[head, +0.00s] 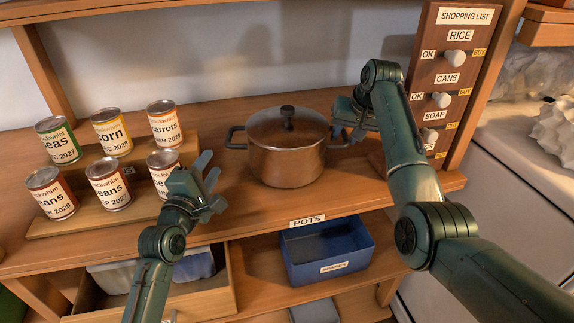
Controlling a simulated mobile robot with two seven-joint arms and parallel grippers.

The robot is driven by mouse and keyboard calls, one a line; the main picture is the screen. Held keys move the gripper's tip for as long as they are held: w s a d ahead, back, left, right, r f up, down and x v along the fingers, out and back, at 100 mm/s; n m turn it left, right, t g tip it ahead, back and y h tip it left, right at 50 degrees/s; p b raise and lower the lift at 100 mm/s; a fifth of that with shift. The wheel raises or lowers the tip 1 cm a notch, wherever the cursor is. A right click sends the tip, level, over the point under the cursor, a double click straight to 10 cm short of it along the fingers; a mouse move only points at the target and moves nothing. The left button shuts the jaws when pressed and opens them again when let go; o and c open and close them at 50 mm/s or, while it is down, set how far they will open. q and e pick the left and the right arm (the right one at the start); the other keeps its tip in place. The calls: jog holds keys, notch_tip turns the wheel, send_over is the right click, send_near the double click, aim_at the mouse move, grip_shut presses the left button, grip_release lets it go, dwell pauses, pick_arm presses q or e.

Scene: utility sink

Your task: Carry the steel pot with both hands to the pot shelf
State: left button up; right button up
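The steel pot (285,163) stands upright on the wooden shelf, with its lid (288,127) and dark knob on. The shelf's front edge carries a POTS label (307,222). The pot's left handle (234,134) is free. My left gripper (213,182) is open and empty, left of the pot and apart from it, in front of the cans. My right gripper (343,118) is at the pot's right handle (338,141). The arm partly covers it, so I cannot tell whether its fingers grip the handle.
Several cans (111,137) stand on a stepped wooden riser (130,208) at left. A shopping list board (450,60) with knobs stands at right. A blue bin (327,250) and a wooden drawer (222,295) are below. Shelf surface in front of the pot is clear.

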jog(key=v, duration=1.1)
jog(key=shift+r, duration=0.25)
jog(key=shift+s, duration=0.1)
